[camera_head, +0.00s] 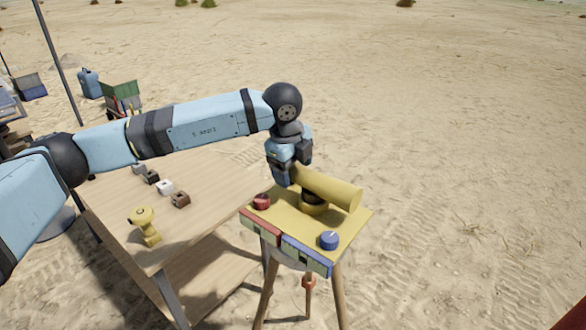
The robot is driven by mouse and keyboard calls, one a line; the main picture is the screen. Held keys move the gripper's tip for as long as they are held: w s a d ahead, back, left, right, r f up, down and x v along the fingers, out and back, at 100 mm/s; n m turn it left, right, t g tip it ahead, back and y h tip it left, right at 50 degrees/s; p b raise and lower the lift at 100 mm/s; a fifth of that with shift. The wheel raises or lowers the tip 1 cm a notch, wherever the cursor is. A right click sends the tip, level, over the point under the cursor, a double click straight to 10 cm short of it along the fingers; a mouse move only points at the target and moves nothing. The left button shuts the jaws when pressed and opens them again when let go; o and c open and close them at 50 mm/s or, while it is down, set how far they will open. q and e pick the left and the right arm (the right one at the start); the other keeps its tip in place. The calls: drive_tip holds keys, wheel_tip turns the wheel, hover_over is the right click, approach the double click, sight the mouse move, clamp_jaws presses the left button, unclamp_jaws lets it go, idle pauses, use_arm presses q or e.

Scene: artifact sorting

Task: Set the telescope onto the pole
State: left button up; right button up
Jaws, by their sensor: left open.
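A yellow telescope (330,188) lies tilted over the yellow-topped stand (345,217), its wide end toward the lower right. Below its middle is a short dark and yellow mount (313,204) on the stand's top; I take this for the pole. The telescope appears to rest on the mount, but the contact is hidden. My left gripper (284,178) is open at the telescope's narrow upper-left end, and its fingers partly hide that end. My right gripper is not in view.
A red knob (262,202) and a blue knob (329,240) sit on the stand's top. A wooden table (205,222) at left holds a yellow object (146,226) and several small blocks (180,200). Open sand lies to the right.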

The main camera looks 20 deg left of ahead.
use_arm(q)
wheel_tip(320, 180, up, 13)
drive_tip(key=s+b, duration=0.1)
drive_tip(key=s, duration=0.1)
drive_tip(key=shift+s+a, duration=0.25)
drive_tip(key=shift+a, duration=0.15)
